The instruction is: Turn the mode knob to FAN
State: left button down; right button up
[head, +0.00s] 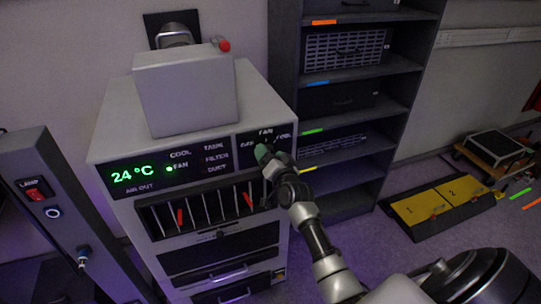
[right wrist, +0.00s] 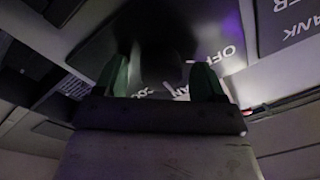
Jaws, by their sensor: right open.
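The mode knob's panel (head: 284,135) is on the upper right front of the light grey unit (head: 110,140), with labels OFF, FAN and COOL. My right gripper (head: 264,152) is at this panel and covers the knob in the head view. In the right wrist view, the green fingertips (right wrist: 160,78) stand apart on either side of the dark mode knob (right wrist: 160,62). Whether they touch it, and where its pointer is, I cannot tell. My left gripper is out of view.
A grey box (head: 185,95) stands on top of the unit. Slots with red-marked strips (head: 205,210) lie below the panel. A lamp post (head: 50,190) is at the left, a dark shelf rack (head: 345,75) at the right. Yellow cases (head: 435,203) lie on the floor.

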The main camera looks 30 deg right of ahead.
jog(key=shift+s, duration=0.1)
jog(key=b+v, duration=0.2)
jog(key=v, duration=0.8)
jog(key=shift+s, duration=0.3)
jog(key=shift+a+f, duration=0.1)
jog(key=shift+f, duration=0.05)
jog(key=s+a+f+n+g+y+b, duration=0.1)
jog(key=a+f+n+g, duration=0.15)
jog(key=f, duration=0.85)
jog(key=s+a+f+n+g+y, duration=0.1)
jog(key=a+f+g, duration=0.15)
jog(key=f, duration=0.85)
jog(key=s+a+f+n+g+y, duration=0.1)
jog(key=s+a+f+g, duration=0.1)
jog(key=s+f, duration=0.45)
jog(key=s+a+f+n+g, duration=0.2)
jog(key=s+a+f, duration=0.15)
jog(key=f, duration=0.55)
jog(key=s+f+n+g, duration=0.2)
jog(key=s+f, duration=0.4)
jog(key=s, duration=0.4)
jog(key=s+a+f+n+g+b, duration=0.1)
jog(key=s+f, duration=0.4)
jog(key=s, duration=0.5)
jog(key=s+f+n+g, duration=0.3)
jog(key=s+f+g, duration=0.2)
jog(key=s, duration=0.6)
jog(key=shift+a+f+y+b, duration=0.3)
jog(key=shift+a+f+b, duration=0.1)
jog(key=shift+f, duration=0.4)
